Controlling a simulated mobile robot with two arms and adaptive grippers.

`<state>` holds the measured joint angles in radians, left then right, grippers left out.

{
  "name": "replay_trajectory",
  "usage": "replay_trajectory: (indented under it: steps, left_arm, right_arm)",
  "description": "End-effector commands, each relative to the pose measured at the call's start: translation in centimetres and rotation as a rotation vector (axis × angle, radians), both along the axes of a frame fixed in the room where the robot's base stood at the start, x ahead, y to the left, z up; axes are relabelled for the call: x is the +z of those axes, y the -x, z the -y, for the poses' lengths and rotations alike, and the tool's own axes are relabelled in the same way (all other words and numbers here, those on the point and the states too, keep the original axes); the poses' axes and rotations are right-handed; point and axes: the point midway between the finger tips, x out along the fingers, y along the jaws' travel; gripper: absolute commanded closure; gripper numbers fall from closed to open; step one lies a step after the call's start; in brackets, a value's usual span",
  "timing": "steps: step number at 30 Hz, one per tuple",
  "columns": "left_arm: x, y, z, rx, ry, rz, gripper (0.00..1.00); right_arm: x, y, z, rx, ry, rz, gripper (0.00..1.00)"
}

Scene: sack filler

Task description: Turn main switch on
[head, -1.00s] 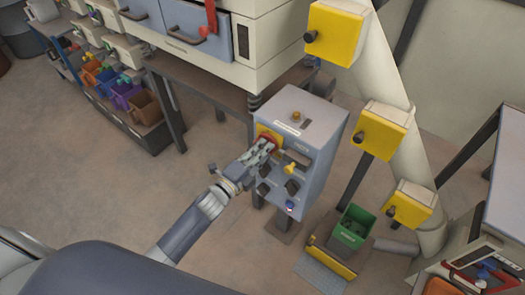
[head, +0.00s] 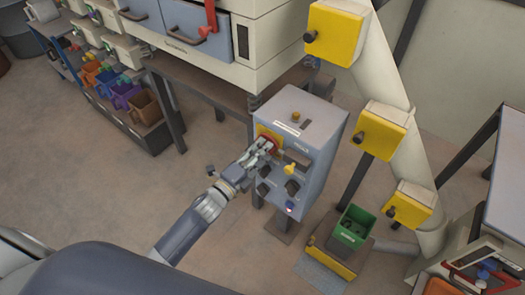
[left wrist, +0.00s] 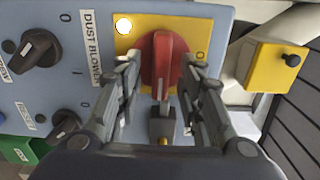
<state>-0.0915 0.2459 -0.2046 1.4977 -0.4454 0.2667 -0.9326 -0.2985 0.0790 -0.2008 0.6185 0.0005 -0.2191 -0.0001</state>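The main switch is a red rotary handle (left wrist: 164,62) on a yellow plate (left wrist: 148,24) on the grey-blue control box (head: 300,120). In the left wrist view the handle stands upright in the picture, with an "O" mark to its right and a lit lamp (left wrist: 123,26) at the plate's upper left. In the head view the switch (head: 272,142) is partly hidden by my left gripper (head: 265,148). My right gripper is not in view.
A workbench (head: 205,90) stands behind the box. A green bin (head: 352,225) is to its right. Floor at left is clear.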

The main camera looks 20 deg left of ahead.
Motion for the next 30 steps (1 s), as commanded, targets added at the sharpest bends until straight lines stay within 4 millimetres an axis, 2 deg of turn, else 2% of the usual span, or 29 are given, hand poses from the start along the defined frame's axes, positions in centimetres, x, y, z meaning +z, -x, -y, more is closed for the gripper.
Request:
replay_trajectory:
  steps: [9,15,21,30]
  left_arm:
    - [-0.2,5.9,-2.1,0.000,-0.002,-0.005,0.65]
    - [-0.1,9.1,-3.3,0.000,-0.002,-0.003,0.65]
    - [-0.1,10.5,-3.8,0.000,-0.002,-0.002,0.65]
    - [-0.1,10.6,-3.8,0.000,-0.002,-0.002,0.65]
  right_arm:
    - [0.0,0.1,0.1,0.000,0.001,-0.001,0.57]
    - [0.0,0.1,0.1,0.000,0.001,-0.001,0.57]
    - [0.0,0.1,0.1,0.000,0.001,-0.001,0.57]
    - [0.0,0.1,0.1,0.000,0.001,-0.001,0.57]
